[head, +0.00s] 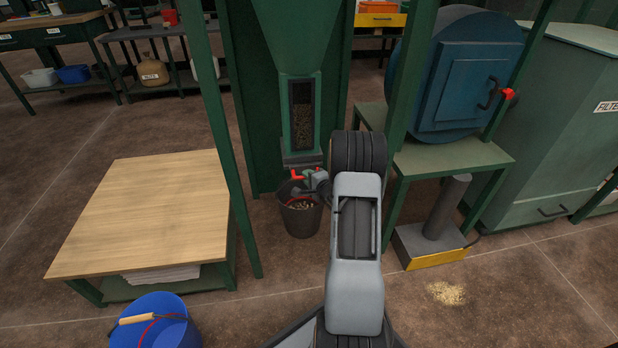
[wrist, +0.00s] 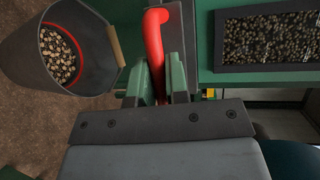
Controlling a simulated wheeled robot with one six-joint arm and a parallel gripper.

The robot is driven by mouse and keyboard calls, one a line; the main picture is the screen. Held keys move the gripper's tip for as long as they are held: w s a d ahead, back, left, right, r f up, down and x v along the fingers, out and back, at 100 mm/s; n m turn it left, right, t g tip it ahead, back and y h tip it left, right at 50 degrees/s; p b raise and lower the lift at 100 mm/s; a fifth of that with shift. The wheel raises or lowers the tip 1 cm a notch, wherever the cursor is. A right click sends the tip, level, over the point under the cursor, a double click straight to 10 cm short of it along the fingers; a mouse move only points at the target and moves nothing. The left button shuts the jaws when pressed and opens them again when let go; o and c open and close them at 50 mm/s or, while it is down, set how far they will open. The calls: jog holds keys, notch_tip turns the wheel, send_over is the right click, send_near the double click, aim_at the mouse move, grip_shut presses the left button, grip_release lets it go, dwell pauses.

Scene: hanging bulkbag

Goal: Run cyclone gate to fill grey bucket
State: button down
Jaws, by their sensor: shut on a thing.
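The green cyclone (head: 300,45) stands at the centre of the head view, with a sight window (head: 303,115) showing pellets behind it. The window also shows at the upper right of the wrist view (wrist: 268,38). My gripper (head: 313,180) is at the cyclone's outlet. In the wrist view its green fingers (wrist: 160,82) are shut on the red gate handle (wrist: 155,38). The grey bucket (head: 300,220) stands upright on the floor under the outlet. In the wrist view the bucket (wrist: 92,62) holds pellets, with a red band around its inside wall.
A blue bucket (head: 157,335) stands at the front left, beside a wooden-topped table (head: 150,210). A green stand (head: 450,158) carries a blue round vessel (head: 465,75) on the right. Green posts flank the outlet closely.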

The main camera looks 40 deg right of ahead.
jog(key=s, duration=0.1)
jog(key=s+a+p, duration=0.1)
jog(key=s, duration=0.1)
jog(key=shift+a+p, duration=0.25)
jog(key=shift+p, duration=0.05)
jog(key=c, duration=1.1)
grip_release()
jog(key=shift+c, duration=0.2)
jog(key=s+r+p, duration=0.2)
jog(key=s+p, duration=0.2)
jog(key=s, duration=0.9)
jog(key=shift+s+a+r+p, duration=0.25)
jog(key=shift+s+a+p, duration=0.1)
